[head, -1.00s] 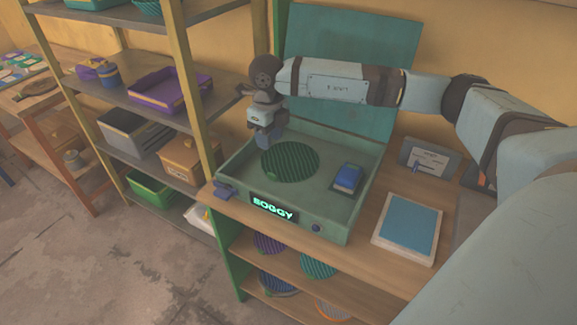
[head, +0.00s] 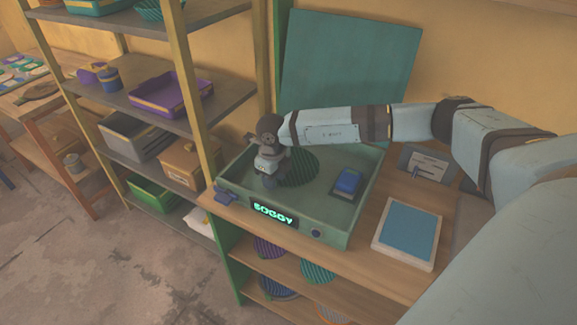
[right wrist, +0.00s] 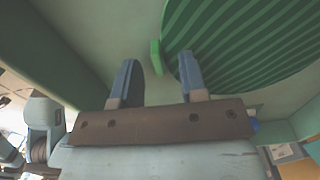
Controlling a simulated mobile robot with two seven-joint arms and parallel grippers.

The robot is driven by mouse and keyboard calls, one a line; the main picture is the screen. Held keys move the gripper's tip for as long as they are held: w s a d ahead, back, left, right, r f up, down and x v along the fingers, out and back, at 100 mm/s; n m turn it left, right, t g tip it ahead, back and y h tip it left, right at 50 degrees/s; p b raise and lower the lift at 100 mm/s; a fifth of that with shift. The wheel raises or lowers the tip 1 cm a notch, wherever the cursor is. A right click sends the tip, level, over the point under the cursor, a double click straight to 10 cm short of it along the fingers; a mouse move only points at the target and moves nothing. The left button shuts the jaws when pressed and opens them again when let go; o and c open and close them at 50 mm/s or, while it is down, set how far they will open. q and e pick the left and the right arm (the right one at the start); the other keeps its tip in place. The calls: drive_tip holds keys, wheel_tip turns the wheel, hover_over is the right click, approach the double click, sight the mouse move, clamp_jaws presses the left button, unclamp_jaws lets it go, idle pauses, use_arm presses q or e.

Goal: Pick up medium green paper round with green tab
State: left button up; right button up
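The green striped paper round (head: 300,168) lies flat inside the open press (head: 323,220). In the right wrist view the round (right wrist: 245,45) fills the upper right, with its bright green tab (right wrist: 155,56) at its left edge. My right gripper (head: 270,184) is low in the press at the round's near left edge and hides the tab in the head view. In the right wrist view its two blue fingers (right wrist: 157,68) are apart, with the tab showing between their tips. I see no grip on the tab. My left gripper is out of view.
A blue block (head: 348,182) sits in the press to the right of the round. The press lid (head: 350,65) stands raised behind. A blue-topped pad (head: 408,228) lies right. Shelves (head: 150,100) stand left.

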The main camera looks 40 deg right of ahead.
drive_tip(key=shift+f, duration=0.2)
clamp_jaws()
drive_tip(key=shift+r, duration=0.15)
